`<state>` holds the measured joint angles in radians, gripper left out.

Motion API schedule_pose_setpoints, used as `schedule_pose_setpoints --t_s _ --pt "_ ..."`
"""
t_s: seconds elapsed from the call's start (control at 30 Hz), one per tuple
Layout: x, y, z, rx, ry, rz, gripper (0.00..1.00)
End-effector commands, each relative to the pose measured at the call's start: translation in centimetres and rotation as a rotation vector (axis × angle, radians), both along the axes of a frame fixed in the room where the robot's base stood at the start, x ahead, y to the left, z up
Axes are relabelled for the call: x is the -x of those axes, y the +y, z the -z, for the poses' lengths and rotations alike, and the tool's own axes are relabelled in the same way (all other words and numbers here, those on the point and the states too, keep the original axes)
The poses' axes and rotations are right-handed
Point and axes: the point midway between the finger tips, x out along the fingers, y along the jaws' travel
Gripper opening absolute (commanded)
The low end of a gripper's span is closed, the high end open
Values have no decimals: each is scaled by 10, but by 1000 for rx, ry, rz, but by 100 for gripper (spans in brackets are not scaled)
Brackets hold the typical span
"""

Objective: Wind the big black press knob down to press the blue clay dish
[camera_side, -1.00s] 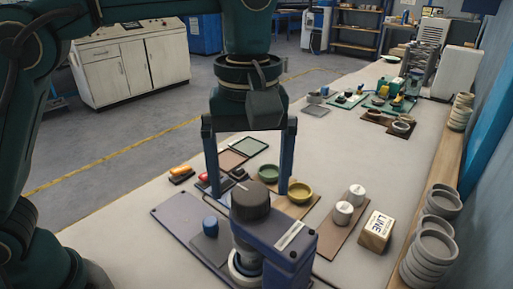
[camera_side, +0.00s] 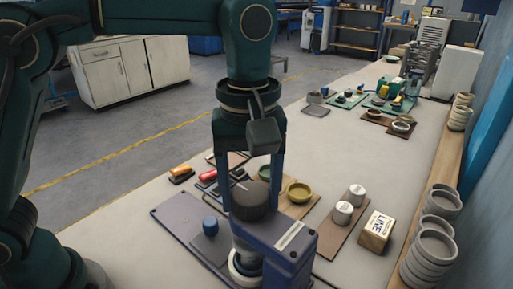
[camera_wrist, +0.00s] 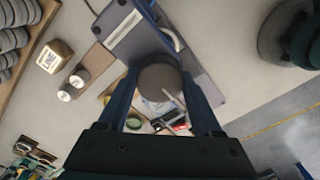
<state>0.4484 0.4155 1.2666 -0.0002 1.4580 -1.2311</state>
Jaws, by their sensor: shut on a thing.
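The big black press knob (camera_side: 254,200) sits on top of the blue press (camera_side: 285,240) at the front of the bench. My gripper (camera_side: 252,190) points down over the press, its two blue fingers on either side of the knob, shut on it. In the wrist view the round knob (camera_wrist: 160,82) lies between the fingertips, with a pale pointer mark on it. A pale ring-shaped part (camera_side: 243,268) shows under the press head.
A small blue knob (camera_side: 210,226) stands on the press's base plate (camera_side: 180,212) at left. Stacked grey dishes (camera_side: 432,255) line the right edge.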

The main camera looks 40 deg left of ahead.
Motion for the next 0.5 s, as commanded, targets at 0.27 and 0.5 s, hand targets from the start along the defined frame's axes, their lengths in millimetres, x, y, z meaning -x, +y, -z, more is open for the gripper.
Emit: schedule_pose_setpoints --t_s 0.27,0.5 --pt "0 0 0 -2 2 75 11" --pt "0 0 -1 -2 3 250 11"
